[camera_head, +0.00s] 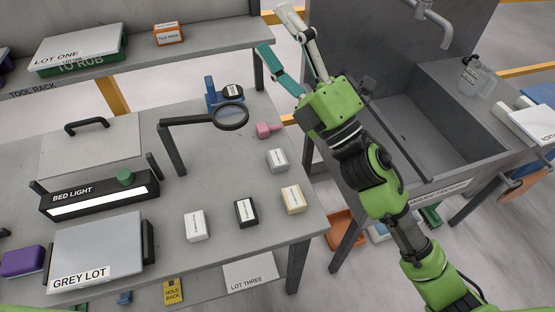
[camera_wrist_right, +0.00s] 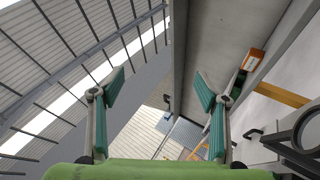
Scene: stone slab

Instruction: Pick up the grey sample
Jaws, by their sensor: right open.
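The grey sample (camera_head: 277,160) is a small light grey block with a white label. It lies on the stone slab near its right side, behind a cream block (camera_head: 292,199), a black block (camera_head: 246,213) and a white block (camera_head: 196,225). My right gripper (camera_head: 278,36) is raised beyond the slab's back right corner, well apart from the grey sample, its teal-padded fingers spread. In the right wrist view the gripper (camera_wrist_right: 160,92) is open and empty, and the grey sample does not show there. My left gripper is not in view.
A ring magnifier (camera_head: 231,117) on an angled arm stands behind the grey sample, with a pink piece (camera_head: 268,130) beside it. A bed light (camera_head: 99,196) and the grey lot board (camera_head: 97,247) lie left. A sink (camera_head: 415,125) stands right, across a gap.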

